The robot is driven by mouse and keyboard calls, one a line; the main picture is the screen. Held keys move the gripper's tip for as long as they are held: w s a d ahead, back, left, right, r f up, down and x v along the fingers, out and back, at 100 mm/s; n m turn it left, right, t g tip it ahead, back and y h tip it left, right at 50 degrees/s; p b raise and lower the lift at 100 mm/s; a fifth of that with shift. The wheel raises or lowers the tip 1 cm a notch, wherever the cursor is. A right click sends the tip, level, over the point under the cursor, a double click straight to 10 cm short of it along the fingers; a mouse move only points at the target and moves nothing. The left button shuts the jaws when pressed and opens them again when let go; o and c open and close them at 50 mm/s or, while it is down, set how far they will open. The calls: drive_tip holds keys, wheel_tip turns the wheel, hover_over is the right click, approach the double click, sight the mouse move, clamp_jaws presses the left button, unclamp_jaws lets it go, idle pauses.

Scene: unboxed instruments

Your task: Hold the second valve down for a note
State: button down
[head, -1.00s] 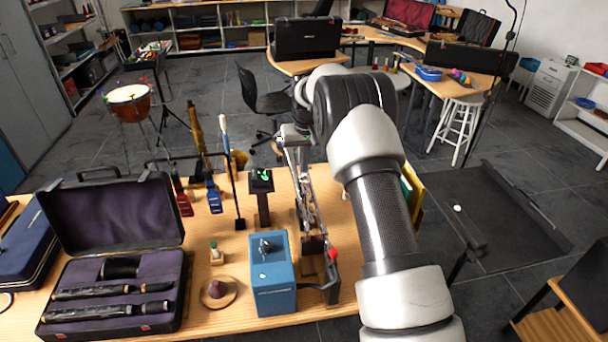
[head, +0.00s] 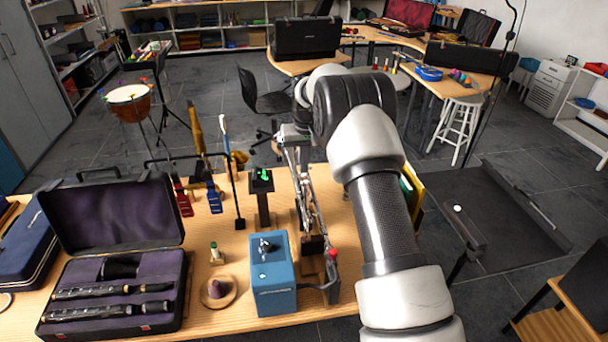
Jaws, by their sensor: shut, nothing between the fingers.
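A silver valved instrument (head: 309,208), seemingly a trumpet, stands on a dark stand (head: 313,245) on the wooden table, left of my arm. My gripper (head: 298,163) points down at its upper end, below my wrist. It is shut with nothing held. The fingertips and the valves overlap in this view and are too small to tell apart. I cannot tell which valve is under the fingers, or whether any valve is pressed.
A blue box (head: 272,290) with a knob, a dark post (head: 263,205) with a green mark and a small bottle (head: 216,254) stand nearby. An open clarinet case (head: 115,270) lies at left. A dark stand tray (head: 500,215) is at right.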

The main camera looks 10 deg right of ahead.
drive_tip(key=shift+f, duration=0.2)
drive_tip(key=shift+f+b, duration=0.8)
drive_tip(key=shift+f, duration=0.35)
drive_tip(key=shift+r, duration=0.1)
idle(0.5)
drive_tip(key=shift+r+p, duration=2.1)
drive_tip(key=shift+r, duration=1.4)
